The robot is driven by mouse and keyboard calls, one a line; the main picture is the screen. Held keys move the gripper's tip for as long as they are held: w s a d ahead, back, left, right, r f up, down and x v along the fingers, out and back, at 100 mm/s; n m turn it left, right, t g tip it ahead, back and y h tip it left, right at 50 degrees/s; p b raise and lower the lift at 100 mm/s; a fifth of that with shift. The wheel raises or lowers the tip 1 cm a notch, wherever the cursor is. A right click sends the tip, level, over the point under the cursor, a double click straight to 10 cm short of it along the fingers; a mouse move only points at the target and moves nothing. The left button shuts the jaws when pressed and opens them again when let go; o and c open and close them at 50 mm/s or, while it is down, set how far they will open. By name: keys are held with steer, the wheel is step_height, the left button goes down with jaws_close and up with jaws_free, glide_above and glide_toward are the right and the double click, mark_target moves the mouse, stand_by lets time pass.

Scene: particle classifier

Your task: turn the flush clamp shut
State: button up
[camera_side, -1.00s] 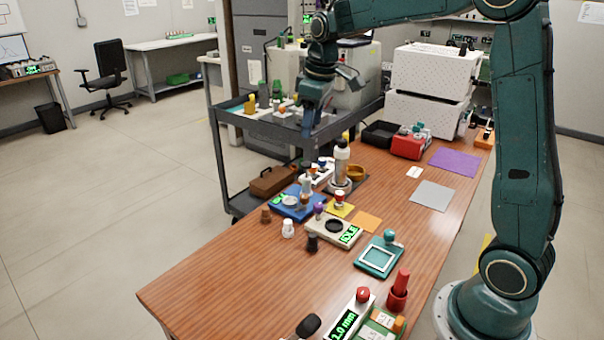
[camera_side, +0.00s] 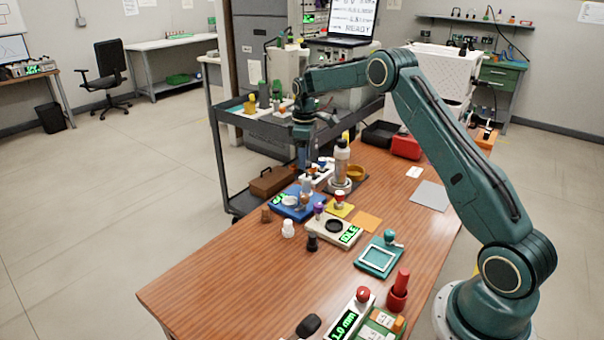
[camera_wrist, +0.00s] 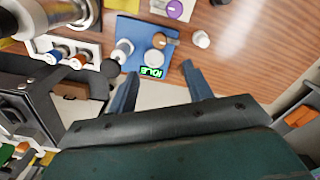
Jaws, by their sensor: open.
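A blue device (camera_side: 287,210) with a green lit display stands mid-table, and it also shows in the wrist view (camera_wrist: 130,35). On it are a white knob (camera_wrist: 123,50), a pale round disc (camera_wrist: 154,57) and a brown-topped part (camera_wrist: 160,40). A pale cylinder on a stand (camera_side: 341,165) is right of the device in the side view. I cannot tell which part is the flush clamp. My gripper (camera_side: 304,170) points down above the back of the blue device. In the wrist view my gripper (camera_wrist: 160,70) has its fingers wide apart, with nothing held between them.
A white rack (camera_wrist: 88,50) with coloured caps sits beside the blue device. A cream device (camera_side: 322,232) and a dark knob (camera_side: 312,241) stand in front. A grey cart (camera_side: 225,160) adjoins the table's far side. The table's front left is clear.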

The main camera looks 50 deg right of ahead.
mark_target(304, 195)
steer(key=shift+f, duration=0.25)
step_height(304, 195, down, 14)
steer(key=shift+r, duration=0.25)
stand_by(0.6)
steer(key=c, duration=1)
